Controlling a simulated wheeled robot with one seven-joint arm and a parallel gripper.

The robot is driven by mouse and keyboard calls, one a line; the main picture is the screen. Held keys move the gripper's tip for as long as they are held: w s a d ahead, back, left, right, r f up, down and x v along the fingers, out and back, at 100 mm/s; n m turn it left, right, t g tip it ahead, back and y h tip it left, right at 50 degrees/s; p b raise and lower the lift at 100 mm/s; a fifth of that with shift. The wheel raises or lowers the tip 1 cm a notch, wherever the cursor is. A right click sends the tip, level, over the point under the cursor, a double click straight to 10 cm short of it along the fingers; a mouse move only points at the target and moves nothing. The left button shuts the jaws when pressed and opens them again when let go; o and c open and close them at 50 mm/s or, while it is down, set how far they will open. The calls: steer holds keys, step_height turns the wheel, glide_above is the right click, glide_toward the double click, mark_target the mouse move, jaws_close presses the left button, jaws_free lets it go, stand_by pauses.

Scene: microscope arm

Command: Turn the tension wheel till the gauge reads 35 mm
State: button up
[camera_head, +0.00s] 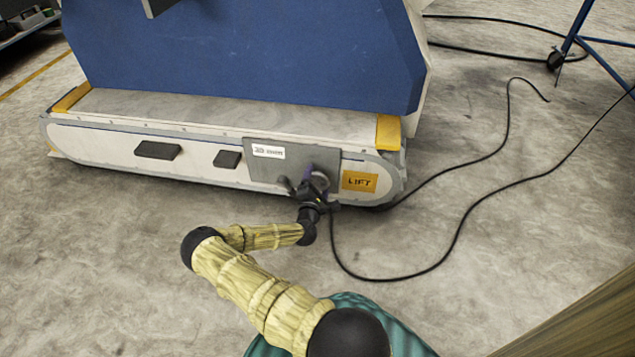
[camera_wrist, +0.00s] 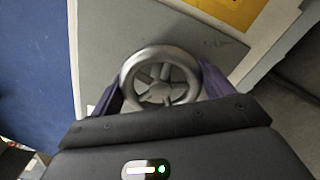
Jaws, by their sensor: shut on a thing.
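The tension wheel is a grey metal handwheel with spokes (camera_wrist: 160,52), mounted on a grey plate (camera_wrist: 110,35). In the head view the wheel (camera_head: 321,181) is partly hidden by my gripper (camera_head: 314,184). My gripper's purple fingers (camera_wrist: 160,90) are shut on the wheel's rim from two opposite sides in the wrist view. The gauge is a small white display (camera_head: 268,151) on the same plate, up and left of the wheel. Dark characters show on it, but they are too small to read surely.
The plate sits on the side of a long pale base under a blue machine body (camera_head: 240,50). A yellow LIFT label (camera_head: 360,181) is right of the wheel. Two dark blocks (camera_head: 158,150) protrude at left. Black cables (camera_head: 455,235) lie on the concrete floor at right.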

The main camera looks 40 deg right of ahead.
steer(key=shift+w+a+f, duration=0.1)
steer(key=shift+w+a, duration=0.05)
steer(key=o, duration=0.9)
steer(key=shift+o, duration=0.2)
steer(key=p+v, duration=0.1)
steer(key=v, duration=1.6)
steer(key=shift+s+p, duration=0.35)
